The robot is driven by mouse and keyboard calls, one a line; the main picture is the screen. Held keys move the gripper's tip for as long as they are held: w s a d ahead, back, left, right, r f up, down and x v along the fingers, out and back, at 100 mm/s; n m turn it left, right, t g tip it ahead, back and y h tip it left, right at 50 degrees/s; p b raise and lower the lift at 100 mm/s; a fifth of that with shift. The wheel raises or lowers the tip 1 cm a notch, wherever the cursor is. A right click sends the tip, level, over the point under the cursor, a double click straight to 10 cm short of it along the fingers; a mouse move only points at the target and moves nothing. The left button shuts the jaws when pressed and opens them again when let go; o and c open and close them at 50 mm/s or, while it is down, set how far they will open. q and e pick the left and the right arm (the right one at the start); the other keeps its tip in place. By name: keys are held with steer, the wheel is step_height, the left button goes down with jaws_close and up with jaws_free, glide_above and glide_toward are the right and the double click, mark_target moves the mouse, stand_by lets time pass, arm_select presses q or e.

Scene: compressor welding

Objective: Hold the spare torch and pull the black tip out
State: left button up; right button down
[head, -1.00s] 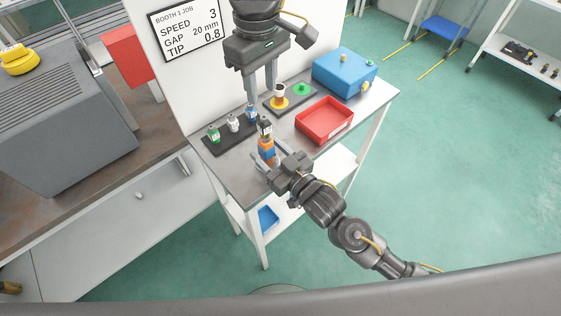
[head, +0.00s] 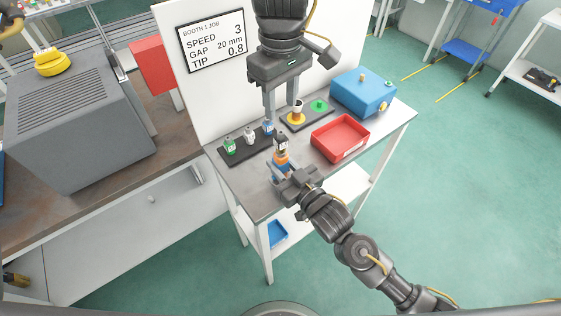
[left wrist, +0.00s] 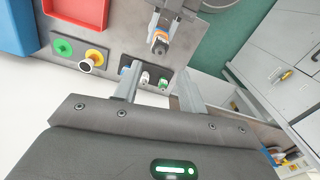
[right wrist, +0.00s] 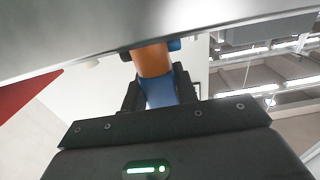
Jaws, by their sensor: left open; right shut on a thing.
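The spare torch (head: 282,159) has an orange and blue body with a dark piece, the black tip (head: 281,141), on top. It stands upright near the table's front edge. My right gripper (head: 280,170) is shut around its lower body. In the right wrist view, the fingers (right wrist: 157,95) close on the blue part below the orange; the upper end is hidden. My left gripper (head: 283,112) is open and empty, pointing down above the table. In the left wrist view, the torch (left wrist: 159,42) shows beyond the open fingers (left wrist: 157,92), apart from them.
A black rack (head: 236,160) with green, white and blue-marked tips stands left of the torch. A plate with yellow and green spots (head: 319,105) lies behind. A red tray (head: 340,152) and blue box (head: 363,103) are to the right. A white board (head: 215,90) stands behind.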

mark_target(280, 138)
arm_select(q)
steer(key=shift+o, duration=0.7)
steer(key=shift+d+r+m, duration=0.1)
steer(key=shift+m, duration=0.4)
steer(key=shift+r+m, duration=0.25)
steer(key=shift+m, duration=0.65)
step_height(280, 138, down, 12)
jaws_close()
steer(key=c, duration=0.8)
jaws_free()
jaws_close()
steer(key=shift+r, duration=0.35)
steer(key=shift+r, duration=1.95)
